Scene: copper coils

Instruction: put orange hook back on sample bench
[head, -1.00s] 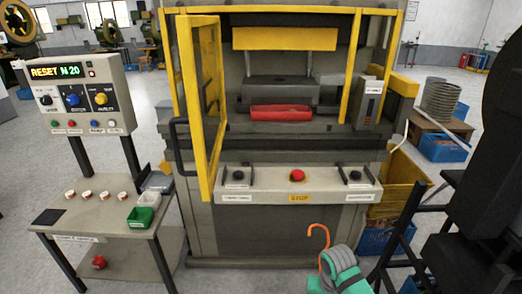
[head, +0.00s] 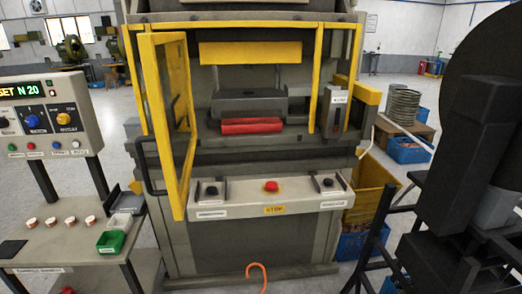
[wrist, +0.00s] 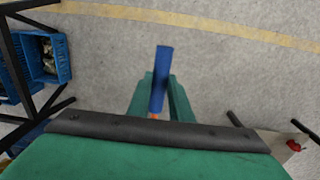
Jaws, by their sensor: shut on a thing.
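The orange hook (head: 257,275) shows at the bottom edge of the head view, in front of the press base, with its curved end up. The rest of it is cut off by the frame. In the wrist view my green gripper (wrist: 158,98) is shut on the hook, around a blue bar that looks like its handle (wrist: 162,75). A small bit of orange shows between the fingers. The sample bench (head: 80,235) is at the left of the head view. Its grey top holds several small white-and-copper pieces, a dark pad and bins.
The press (head: 250,235) fills the middle, with its yellow guard door (head: 170,125) swung open towards me. A control panel (head: 45,120) stands behind the bench. A green bin (head: 111,241) is at the bench's right edge. A dark frame stands at right; blue crates (wrist: 45,60) lie beyond.

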